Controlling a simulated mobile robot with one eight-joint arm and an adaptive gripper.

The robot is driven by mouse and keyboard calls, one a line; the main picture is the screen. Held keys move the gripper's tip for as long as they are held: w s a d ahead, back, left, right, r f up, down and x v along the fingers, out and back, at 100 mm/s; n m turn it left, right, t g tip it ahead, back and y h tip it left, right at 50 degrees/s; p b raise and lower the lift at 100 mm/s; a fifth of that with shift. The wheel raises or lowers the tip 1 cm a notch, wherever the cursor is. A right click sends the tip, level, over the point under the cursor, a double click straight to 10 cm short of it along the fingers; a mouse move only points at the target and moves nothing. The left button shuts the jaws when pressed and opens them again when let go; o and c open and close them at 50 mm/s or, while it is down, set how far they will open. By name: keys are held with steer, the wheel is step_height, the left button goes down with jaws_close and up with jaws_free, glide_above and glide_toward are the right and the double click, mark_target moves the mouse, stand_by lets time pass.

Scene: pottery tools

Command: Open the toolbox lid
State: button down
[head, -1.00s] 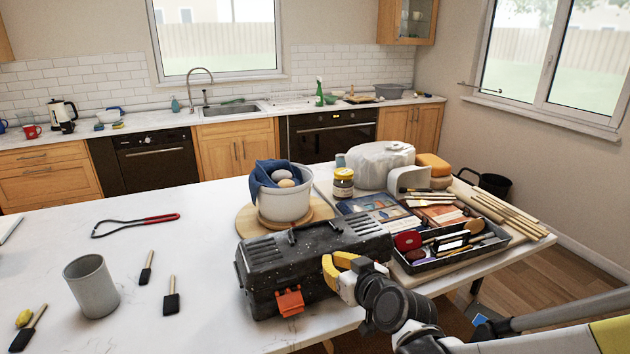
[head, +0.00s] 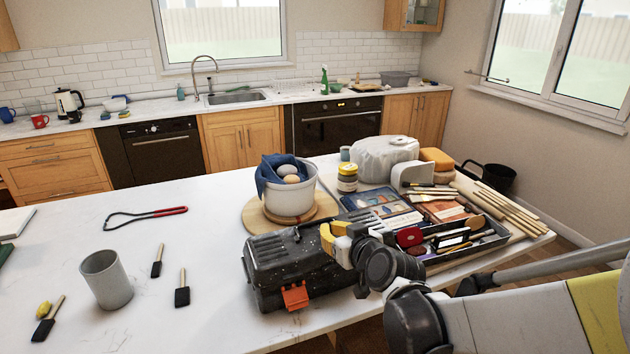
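The toolbox (head: 285,277) is a speckled black case with an orange latch (head: 295,296) on its front. It stands near the front edge of the white table, and its lid (head: 285,248) is down. My gripper (head: 333,234), with yellow fingers, is over the right part of the lid, close to its top. The two fingers look apart, with nothing seen held between them. My gripper and wrist hide the toolbox's right end and part of the lid's handle. Whether the fingers touch the lid cannot be told.
A white pot (head: 290,198) with a blue cloth stands on a round wooden board behind the toolbox. A tool tray (head: 470,247) lies right of it, beside my arm. A grey cup (head: 106,280) and several foam brushes lie left.

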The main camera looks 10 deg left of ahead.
steer(key=shift+w+a+r+p, duration=0.35)
steer(key=shift+w+r, duration=0.1)
steer(key=shift+r, duration=0.1)
steer(key=shift+w+a+r+p, duration=0.3)
steer(key=shift+w+r, duration=0.15)
steer(key=shift+r, duration=0.1)
steer(key=shift+w+a+r+p, duration=0.25)
steer(key=shift+w+a+r, duration=0.2)
steer(key=shift+w, duration=0.15)
steer(key=shift+w+a+r+p, duration=0.25)
steer(key=shift+w+a+r, duration=0.2)
steer(key=shift+w, duration=0.15)
steer(key=w+a+r, duration=0.1)
steer(key=w+a, duration=0.3)
steer(key=w, duration=0.2)
steer(key=shift+r, duration=0.1)
stand_by(0.6)
